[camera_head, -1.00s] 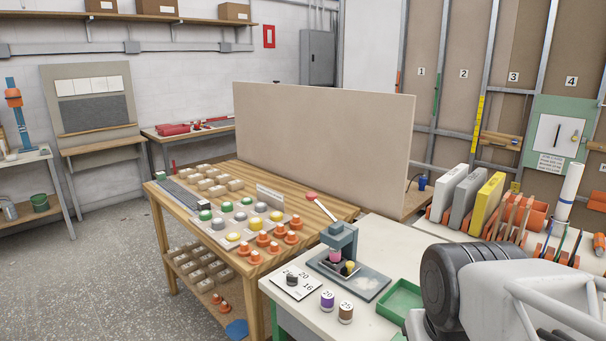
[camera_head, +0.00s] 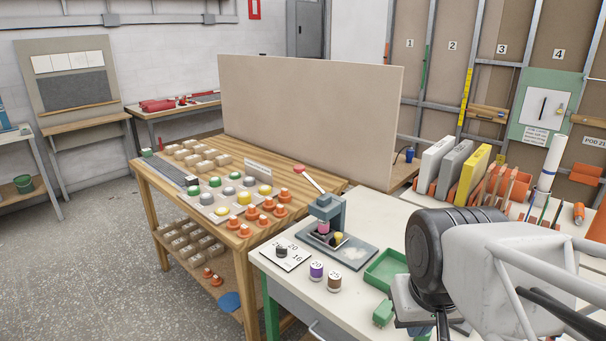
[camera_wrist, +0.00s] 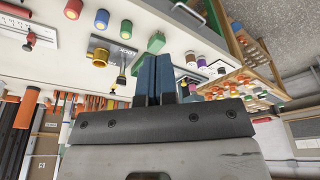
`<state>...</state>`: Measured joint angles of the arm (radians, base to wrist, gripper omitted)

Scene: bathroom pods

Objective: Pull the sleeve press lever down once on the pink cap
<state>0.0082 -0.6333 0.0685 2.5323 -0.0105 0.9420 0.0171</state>
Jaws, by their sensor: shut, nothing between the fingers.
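The sleeve press (camera_head: 328,207) is a blue-grey stand on a grey base plate at the near left corner of the white bench. Its white lever with a red knob (camera_head: 299,169) is raised, slanting up and left. The pink cap (camera_head: 323,228) sits under the press head, with a yellow cap (camera_head: 338,237) beside it. My gripper (camera_wrist: 154,76) shows in the wrist view with its blue fingers together and empty, apart from the press. In the head view my wrist is at the lower right and the fingertips cannot be made out.
A purple spool (camera_head: 316,270) and a brown spool (camera_head: 334,280) stand in front of the press. A green tray (camera_head: 388,272) lies right of it, and a green block (camera_head: 384,312) nearer. A wooden table (camera_head: 205,150) with several caps and cones stands to the left.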

